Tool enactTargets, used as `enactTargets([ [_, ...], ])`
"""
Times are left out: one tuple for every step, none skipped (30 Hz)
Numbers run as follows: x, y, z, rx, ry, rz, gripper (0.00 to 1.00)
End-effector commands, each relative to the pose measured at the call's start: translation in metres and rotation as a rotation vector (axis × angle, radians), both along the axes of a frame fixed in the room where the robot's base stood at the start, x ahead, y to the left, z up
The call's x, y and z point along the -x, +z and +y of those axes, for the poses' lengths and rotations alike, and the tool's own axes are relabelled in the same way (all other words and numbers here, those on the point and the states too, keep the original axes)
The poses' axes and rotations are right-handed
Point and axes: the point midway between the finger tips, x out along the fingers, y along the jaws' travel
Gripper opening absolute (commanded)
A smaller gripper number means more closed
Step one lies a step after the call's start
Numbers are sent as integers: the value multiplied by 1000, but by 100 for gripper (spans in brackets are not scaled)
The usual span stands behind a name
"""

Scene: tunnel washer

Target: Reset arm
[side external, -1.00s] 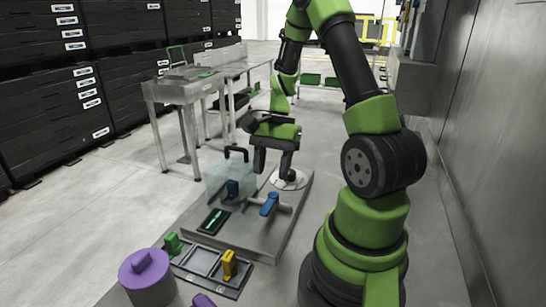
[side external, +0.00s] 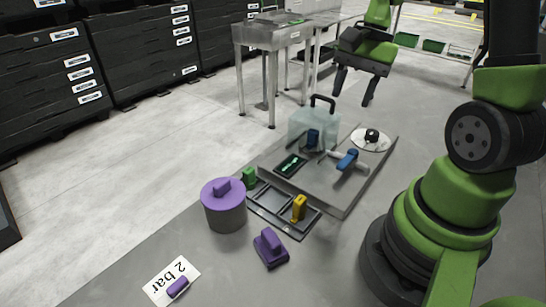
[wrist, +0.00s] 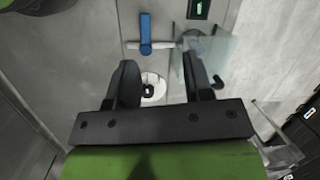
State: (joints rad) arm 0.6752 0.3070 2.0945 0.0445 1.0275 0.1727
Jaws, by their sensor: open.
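My gripper (side external: 354,94) is open and empty, with its two dark fingers apart and pointing down. In the side view it hangs in the air above the far end of the grey panel (side external: 330,195). In the wrist view the fingers of my gripper (wrist: 160,75) spread wide with nothing between them. Below them are a white disc with a black knob (wrist: 149,90) and a blue-handled valve (wrist: 146,32) on a pipe. The white disc (side external: 370,142) and the blue handle (side external: 347,160) also show in the side view.
A clear box with a black handle (side external: 310,130) stands on the panel. Nearer are a tray frame (side external: 278,212) with green and yellow blocks, a purple-lidded cylinder (side external: 224,208), a purple block (side external: 270,248) and a "2 bar" card (side external: 165,272). A metal table (side external: 280,40) stands behind.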

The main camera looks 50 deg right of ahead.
Motion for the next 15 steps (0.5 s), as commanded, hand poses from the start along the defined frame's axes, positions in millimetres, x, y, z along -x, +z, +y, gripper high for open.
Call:
enactTargets([
  [-3, 18, 16, 49, 82, -57, 47],
  [-3, 27, 25, 76, 131, -89, 47],
  [-2, 38, 36, 110, 195, -133, 47],
  [-1, 47, 45, 136, 242, -167, 47],
  [1, 54, 54, 159, 288, -201, 47],
  [5, 64, 65, 190, 349, -248, 47],
  [8, 70, 74, 211, 394, -283, 47],
  [12, 77, 82, 234, 439, -320, 47],
  [17, 85, 92, 260, 500, -370, 47],
  [22, 90, 100, 279, 540, -406, 47],
  [27, 94, 106, 297, 581, -443, 47],
  [33, 99, 114, 319, 634, -490, 47],
  [38, 103, 120, 335, 668, -524, 47],
  [43, 105, 124, 348, 699, -555, 47],
  [48, 109, 130, 363, 738, -594, 47],
])
